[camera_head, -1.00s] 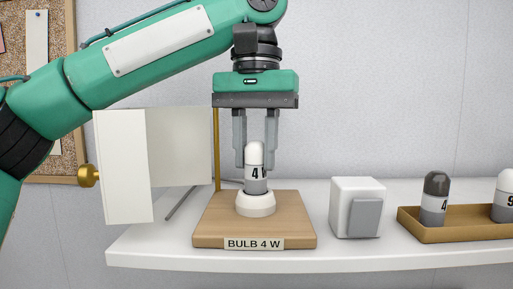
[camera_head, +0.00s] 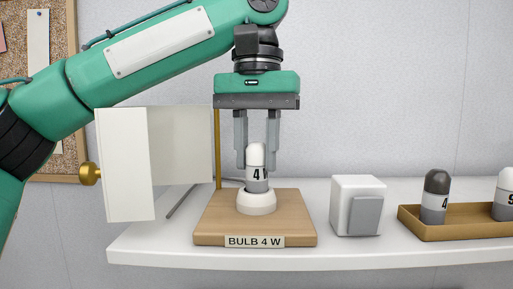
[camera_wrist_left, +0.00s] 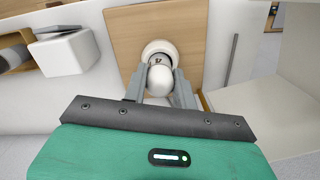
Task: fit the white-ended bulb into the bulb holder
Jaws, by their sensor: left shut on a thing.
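The white-ended bulb (camera_head: 256,160), marked 4 with a grey lower part, stands upright in the white bulb holder (camera_head: 257,203) on a wooden base (camera_head: 293,215) labelled "BULB 4 W". My left gripper (camera_head: 256,160) points straight down with its fingers on either side of the bulb's upper part, shut on it. In the left wrist view the bulb's white end (camera_wrist_left: 161,78) is between the fingers, over the holder (camera_wrist_left: 159,47). The bulb's bottom is hidden inside the holder, so how deep it sits cannot be told. My right gripper is not in view.
A white panelled piece (camera_head: 127,165) with a brass knob (camera_head: 90,173) stands at the left. A white box (camera_head: 357,205) is right of the base. A wooden tray (camera_head: 459,229) holds a dark-ended bulb (camera_head: 436,196) and a white-ended bulb (camera_head: 504,195). Shelf shows between base and box.

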